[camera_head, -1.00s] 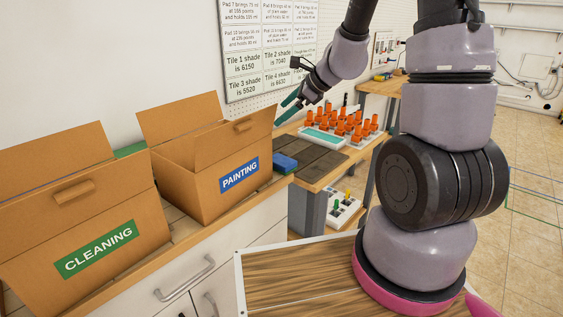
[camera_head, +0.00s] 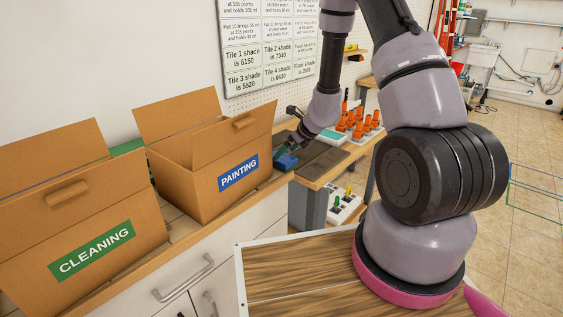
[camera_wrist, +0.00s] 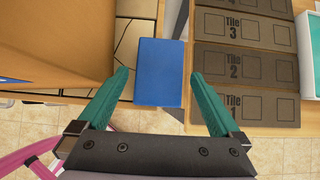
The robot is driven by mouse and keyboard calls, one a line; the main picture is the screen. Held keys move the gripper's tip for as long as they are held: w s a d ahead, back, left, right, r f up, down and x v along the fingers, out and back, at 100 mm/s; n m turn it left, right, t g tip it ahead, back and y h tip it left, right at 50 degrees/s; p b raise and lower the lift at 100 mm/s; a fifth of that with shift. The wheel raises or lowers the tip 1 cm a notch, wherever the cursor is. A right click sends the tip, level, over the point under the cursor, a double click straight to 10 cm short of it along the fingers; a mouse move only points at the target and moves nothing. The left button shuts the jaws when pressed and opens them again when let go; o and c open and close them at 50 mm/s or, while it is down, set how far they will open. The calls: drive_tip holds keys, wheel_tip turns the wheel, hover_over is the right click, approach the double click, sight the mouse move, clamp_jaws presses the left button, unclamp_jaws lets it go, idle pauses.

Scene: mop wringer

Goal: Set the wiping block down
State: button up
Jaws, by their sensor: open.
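The wiping block, a blue block (camera_wrist: 160,72), rests on the wooden bench top just right of the PAINTING box. In the head view the blue block (camera_head: 286,161) is partly hidden by my gripper (camera_head: 283,150), which is low over it. In the wrist view my gripper (camera_wrist: 160,94) is open, with one green finger on each side of the block's near end. Gaps show between both fingers and the block, so the fingers do not appear to touch it.
The PAINTING box (camera_head: 205,190) stands close left of the block, and the CLEANING box (camera_head: 75,250) is farther left. Dark tiles (camera_wrist: 245,66) marked Tile 1 to 3 lie right of the block. Orange-topped bottles (camera_head: 362,125) and a teal-topped tray (camera_head: 332,137) stand beyond.

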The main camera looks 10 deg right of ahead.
sight(282, 157)
drive_tip(key=x, duration=0.4)
drive_tip(key=shift+f, duration=0.2)
drive_tip(key=shift+r, duration=0.1)
drive_tip(key=c, duration=1.3)
